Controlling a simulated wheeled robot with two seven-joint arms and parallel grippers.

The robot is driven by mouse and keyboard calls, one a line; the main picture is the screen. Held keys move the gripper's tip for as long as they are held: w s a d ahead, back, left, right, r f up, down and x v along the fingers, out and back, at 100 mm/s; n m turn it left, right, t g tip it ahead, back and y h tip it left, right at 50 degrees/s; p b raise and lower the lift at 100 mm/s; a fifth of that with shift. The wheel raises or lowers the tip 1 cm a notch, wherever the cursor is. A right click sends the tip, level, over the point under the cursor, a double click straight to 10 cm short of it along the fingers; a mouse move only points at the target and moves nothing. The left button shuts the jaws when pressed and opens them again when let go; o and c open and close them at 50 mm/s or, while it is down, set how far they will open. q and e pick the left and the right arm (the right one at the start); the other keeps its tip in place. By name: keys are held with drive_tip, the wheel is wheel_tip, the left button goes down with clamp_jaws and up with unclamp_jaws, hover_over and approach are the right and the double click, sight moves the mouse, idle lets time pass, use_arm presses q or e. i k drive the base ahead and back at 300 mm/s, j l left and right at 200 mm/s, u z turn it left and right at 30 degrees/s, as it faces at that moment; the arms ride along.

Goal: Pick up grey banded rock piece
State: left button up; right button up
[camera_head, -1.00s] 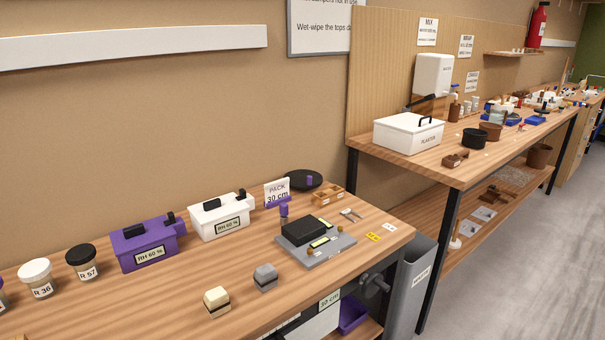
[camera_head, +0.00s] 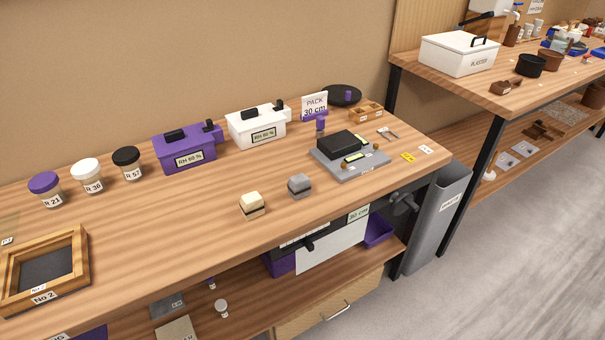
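The grey banded rock piece (camera_head: 299,186) is a small grey block with a darker band. It sits on the wooden bench in the head view, right of a similar cream banded piece (camera_head: 252,204). A clear gap of bench lies between the two pieces. Neither of my grippers shows in the view.
A grey device with a black top (camera_head: 347,152) stands right of the grey piece. Behind are a purple box (camera_head: 185,148), a white box (camera_head: 256,127) and lidded jars (camera_head: 127,163). A wooden frame (camera_head: 77,262) lies at left. Bench front is clear.

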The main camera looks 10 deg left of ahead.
sight(299, 187)
drive_tip(key=i+l, duration=0.3)
drive_tip(key=l, duration=0.15)
drive_tip(key=i+l, duration=0.3)
drive_tip(key=l, duration=0.15)
drive_tip(key=i+l, duration=0.35)
drive_tip(key=l+u, duration=0.1)
drive_tip(key=u, duration=1.15)
